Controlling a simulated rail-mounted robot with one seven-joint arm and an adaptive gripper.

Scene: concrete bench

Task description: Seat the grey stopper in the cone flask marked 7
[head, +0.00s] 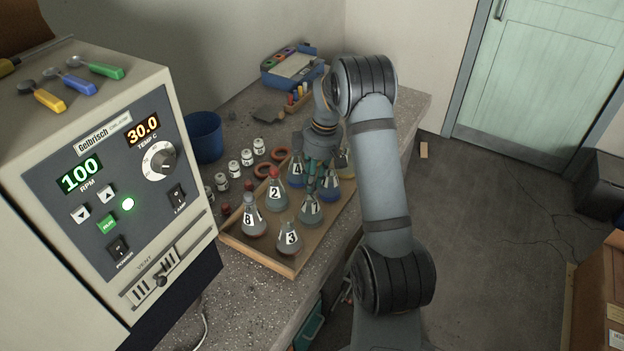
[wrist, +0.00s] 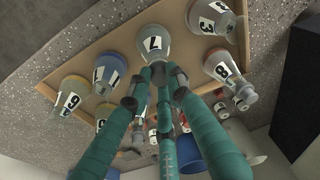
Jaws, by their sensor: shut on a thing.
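The cone flask marked 7 (head: 311,210) stands upright in the wooden tray (head: 271,262), near its right side. It also shows in the wrist view (wrist: 153,43), with its label facing the camera. My gripper (head: 313,184) is over its neck from above, with teal fingers closed together. In the wrist view the fingertips (wrist: 157,88) meet at the flask's mouth. The grey stopper (wrist: 159,74) is mostly hidden between the fingertips, with only a small grey part showing. I cannot tell whether it is inside the neck or just above it.
Flasks 3 (head: 288,238), 8 (head: 253,222), 2 (head: 275,195) and 4 (head: 297,172) stand close around in the tray, with a blue one (head: 331,189) behind right. Small white jars (head: 234,169) and a blue bucket (head: 204,137) are to the left. The control box (head: 110,180) stands at left.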

